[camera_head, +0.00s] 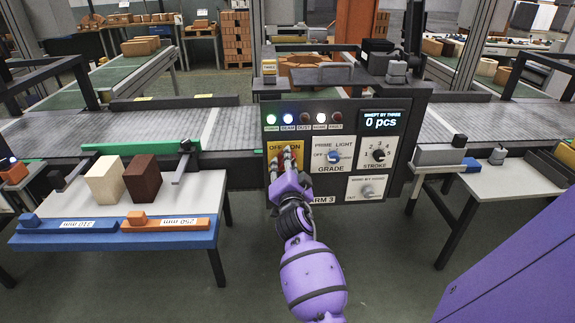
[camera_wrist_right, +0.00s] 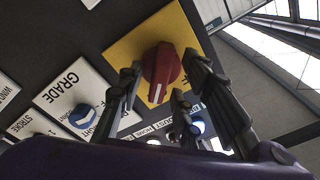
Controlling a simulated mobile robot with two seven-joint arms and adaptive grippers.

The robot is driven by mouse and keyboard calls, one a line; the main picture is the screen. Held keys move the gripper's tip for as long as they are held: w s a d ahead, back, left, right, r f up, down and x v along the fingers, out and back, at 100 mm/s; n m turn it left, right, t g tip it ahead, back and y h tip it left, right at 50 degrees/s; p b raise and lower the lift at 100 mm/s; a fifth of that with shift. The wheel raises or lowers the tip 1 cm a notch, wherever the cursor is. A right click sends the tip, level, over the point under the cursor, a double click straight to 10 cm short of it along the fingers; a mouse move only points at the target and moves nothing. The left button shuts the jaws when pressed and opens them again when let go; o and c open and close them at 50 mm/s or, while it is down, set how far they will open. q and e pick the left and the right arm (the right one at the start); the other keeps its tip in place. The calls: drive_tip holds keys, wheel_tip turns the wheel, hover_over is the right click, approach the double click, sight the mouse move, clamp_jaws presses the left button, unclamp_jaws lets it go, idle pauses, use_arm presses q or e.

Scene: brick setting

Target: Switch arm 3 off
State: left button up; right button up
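The arm 3 control box (camera_head: 416,103) stands over the conveyor in the head view. Its OFF/ON switch is a red knob on a yellow plate (camera_head: 273,151), mostly hidden there by my right gripper (camera_head: 286,160). The right wrist view shows the red knob (camera_wrist_right: 161,70) and the yellow plate (camera_wrist_right: 130,47) clearly. My right gripper (camera_wrist_right: 162,75) is open, with its fingers on both sides of the knob; I cannot tell whether they touch it. Which label the knob points to is unclear. My left gripper is not in view.
The grade knob (camera_head: 333,156), stroke knob (camera_head: 378,153) and a lower grey knob (camera_head: 367,190) sit right of the switch. Power, beam and armed lamps are lit; the display (camera_head: 384,121) reads 0 pcs. A blue-edged table (camera_head: 190,240) stands left.

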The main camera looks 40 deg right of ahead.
clamp_jaws()
drive_tip(key=shift+n, duration=0.5)
drive_tip(key=n, duration=1.6)
drive_tip(key=shift+w+a+n, duration=0.1)
drive_tip(key=shift+a+n, duration=0.1)
drive_tip(key=shift+n, duration=0.2)
idle(0.4)
unclamp_jaws()
